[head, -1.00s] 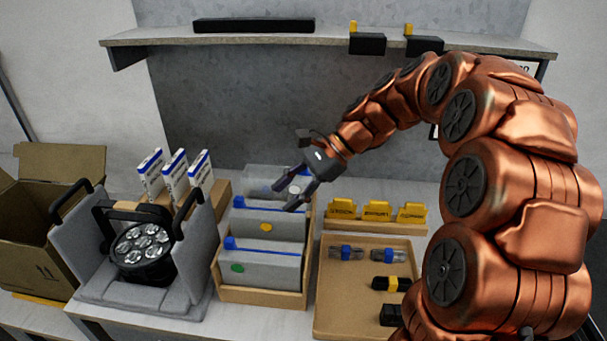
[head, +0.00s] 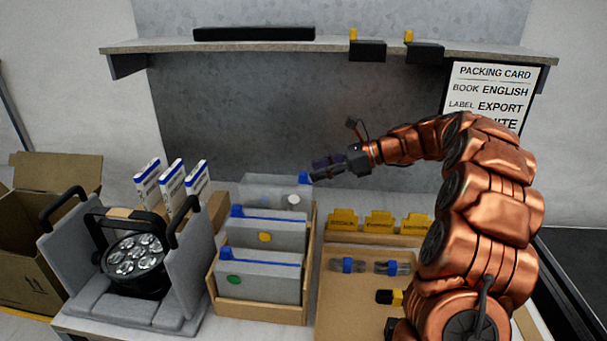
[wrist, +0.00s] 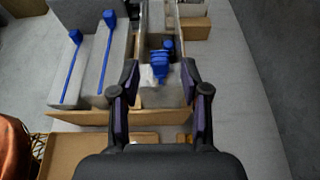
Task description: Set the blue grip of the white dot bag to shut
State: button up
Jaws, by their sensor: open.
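The white dot bag (head: 262,190) is a clear bag standing at the back of a wooden rack, with a white dot on its front. Its blue grip (head: 305,177) sits at the right end of its top edge; no blue strip shows along the rest of that edge. My gripper (head: 317,168) is open just right of the blue grip, fingers pointing left. In the wrist view, blue parts of the grip (wrist: 160,68) lie between and beyond my open fingers (wrist: 162,82). I cannot tell whether a finger touches it.
Yellow dot (head: 268,231) and green dot (head: 262,275) bags with blue strips stand in front in the rack (head: 262,310). A tray (head: 345,310) with small clips and yellow cards (head: 379,222) are to the right. A padded lamp holder (head: 60,245) is left.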

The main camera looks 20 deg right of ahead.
aim_at(304, 174)
jog(key=shift+p+x, duration=0.3)
jog(key=shift+x, duration=2.05)
jog(key=shift+c, duration=0.4)
grip_shut()
jog(key=shift+r, duration=0.1)
